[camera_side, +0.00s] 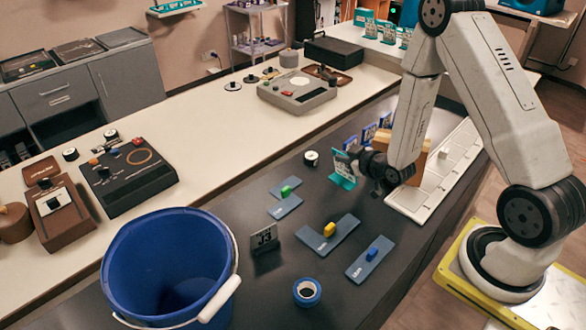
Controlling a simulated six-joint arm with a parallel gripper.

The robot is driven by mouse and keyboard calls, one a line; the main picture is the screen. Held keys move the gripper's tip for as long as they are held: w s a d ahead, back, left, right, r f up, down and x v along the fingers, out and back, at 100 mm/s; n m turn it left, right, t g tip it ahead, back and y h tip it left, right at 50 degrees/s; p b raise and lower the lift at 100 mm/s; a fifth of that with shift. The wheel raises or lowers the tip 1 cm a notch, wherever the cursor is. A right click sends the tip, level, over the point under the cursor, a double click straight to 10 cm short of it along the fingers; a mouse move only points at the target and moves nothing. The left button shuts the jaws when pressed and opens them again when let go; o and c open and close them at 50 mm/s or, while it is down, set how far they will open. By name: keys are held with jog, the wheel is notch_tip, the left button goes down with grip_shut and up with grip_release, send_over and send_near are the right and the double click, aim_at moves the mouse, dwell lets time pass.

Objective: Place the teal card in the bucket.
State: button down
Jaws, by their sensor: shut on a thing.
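The teal card (342,181) is upright near the middle of the dark table, with white markings on its upper part. My gripper (354,160) is at the card's right edge and is shut on it. The fingertips are small and partly hidden here, and I cannot tell whether the card's lower edge touches the table. The blue bucket (128,262) stands open at the front left, with a white grip on its handle. The card is well to the right of the bucket and farther back.
Blue cards (370,133) stand behind my gripper, by a wooden block (417,163). Flat blue-grey plates (328,238) with small coloured pieces, a J3 sign (264,238) and a blue tape roll (307,292) lie between the gripper and the bucket's right side. A white tray (432,187) is at right.

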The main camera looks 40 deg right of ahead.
jog(key=shift+r, duration=3.2)
jog(key=w+a+r+n+y, duration=0.1)
jog(key=w+a+r+y, duration=0.15)
jog(key=a, duration=0.55)
jog(key=w+a+r+n+y, duration=0.1)
jog(key=w+a+r+n, duration=0.2)
jog(key=a, duration=0.5)
jog(key=w+a+r+y, duration=0.1)
jog(key=w+a+r, duration=0.25)
jog(key=a, duration=0.45)
jog(key=s+a+r+n+g+y, duration=0.1)
jog(key=s+a+r, duration=0.2)
jog(key=a, duration=0.6)
jog(key=s+a+r+n+g+y, duration=0.1)
jog(key=s+a+r, duration=0.3)
jog(key=a, duration=0.4)
jog(key=s+a+r+n+g+y, duration=0.1)
jog(key=s+a+r+n+y, duration=0.2)
jog(key=a, duration=0.6)
notch_tip(320, 180, up, 2)
jog(key=shift+s+a, duration=0.3)
jog(key=shift+s, duration=0.15)
